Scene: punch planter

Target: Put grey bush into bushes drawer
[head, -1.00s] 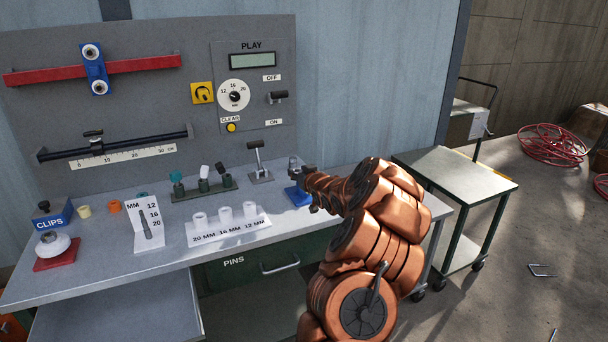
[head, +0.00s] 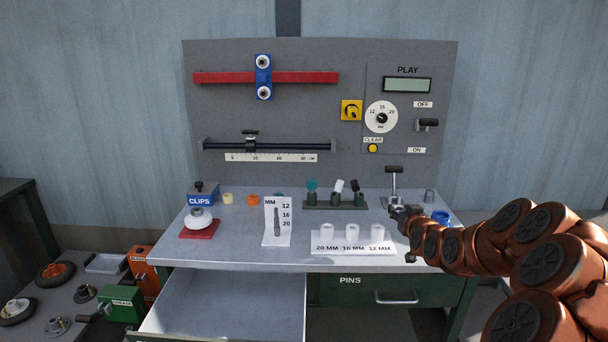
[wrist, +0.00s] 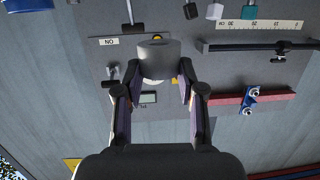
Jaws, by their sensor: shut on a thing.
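The grey bush (wrist: 158,58) is a short thick cylinder held between the fingertips of my gripper in the wrist view. My gripper (head: 399,213) is shut on it, above the right part of the bench top, near the 12 MM post. In the head view the bush is too small to tell clearly from the fingers. An open, empty-looking drawer (head: 230,303) sticks out under the left of the bench, below and left of my gripper. Its front label is cut off by the picture's edge.
The PINS drawer (head: 392,292) is shut. The bench (head: 225,252) carries a white three-post stand (head: 352,246), an MM card (head: 277,222), a red-based clip holder (head: 199,226), cream (head: 228,198) and orange (head: 252,200) bushes, and a blue piece (head: 441,216). A side table with wheels stands left.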

